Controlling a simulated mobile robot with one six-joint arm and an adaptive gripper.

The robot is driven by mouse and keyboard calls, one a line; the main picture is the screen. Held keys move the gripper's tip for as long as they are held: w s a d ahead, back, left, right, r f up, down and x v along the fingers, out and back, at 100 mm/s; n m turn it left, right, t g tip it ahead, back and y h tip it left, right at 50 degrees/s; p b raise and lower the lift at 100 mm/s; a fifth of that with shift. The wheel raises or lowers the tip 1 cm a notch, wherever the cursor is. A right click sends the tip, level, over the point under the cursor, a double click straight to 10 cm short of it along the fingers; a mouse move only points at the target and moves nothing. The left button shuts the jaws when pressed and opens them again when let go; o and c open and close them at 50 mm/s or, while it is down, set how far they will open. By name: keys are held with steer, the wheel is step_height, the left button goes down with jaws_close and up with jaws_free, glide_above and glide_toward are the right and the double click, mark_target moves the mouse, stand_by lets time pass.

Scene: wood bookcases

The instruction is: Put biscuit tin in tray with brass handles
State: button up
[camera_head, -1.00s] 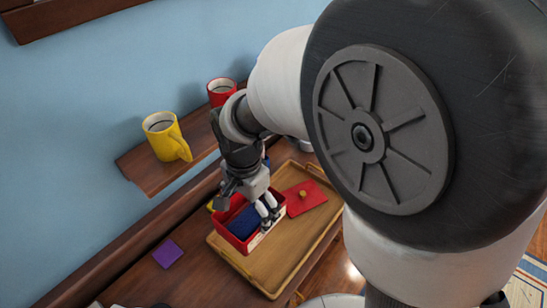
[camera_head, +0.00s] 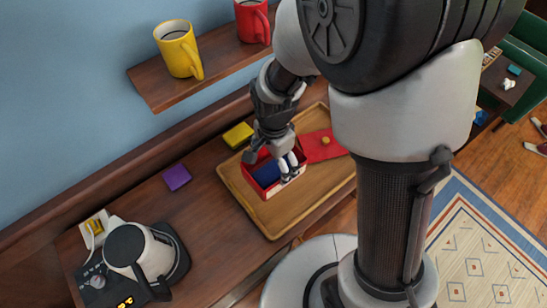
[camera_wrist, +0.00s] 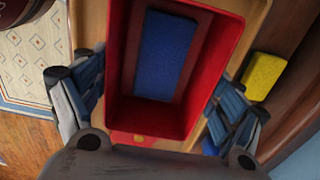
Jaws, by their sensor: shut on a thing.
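The biscuit tin is an open red box (camera_head: 295,184) with a dark blue piece inside. It shows over the left part of the wooden tray (camera_head: 272,230); I cannot tell whether its base touches the tray. My gripper (camera_head: 287,166) is shut on the tin from above. In the wrist view the red tin (camera_wrist: 117,60) lies between my two fingers (camera_wrist: 160,100), its blue inside (camera_wrist: 165,55) facing the camera. The tray's handles are hard to make out.
A red lid with a brass knob (camera_head: 323,146) lies at the tray's right side. A kettle (camera_head: 140,250) stands at front left. A shelf (camera_head: 150,90) holds yellow and red mugs.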

steer(key=shift+f+b, duration=0.85)
steer(key=shift+f, duration=1.9)
steer(key=shift+f, duration=0.15)
steer(key=o, duration=1.2)
steer(key=shift+c, duration=0.2)
step_height(320, 180, up, 12)
steer(key=p, duration=0.4)
step_height(320, 180, up, 12)
steer(key=n+t, duration=0.2)
steer(key=n, duration=0.3)
glide_above(274, 169)
steer(key=s+d, duration=0.4)
steer(key=d, duration=0.2)
steer(key=s+d+r+n+t, duration=0.2)
steer(key=s+d+r+n, duration=0.3)
steer(key=s, duration=0.4)
steer(key=shift+s+r+n+t, duration=0.3)
steer(key=shift+r+n, duration=0.3)
steer(key=shift+r, duration=0.05)
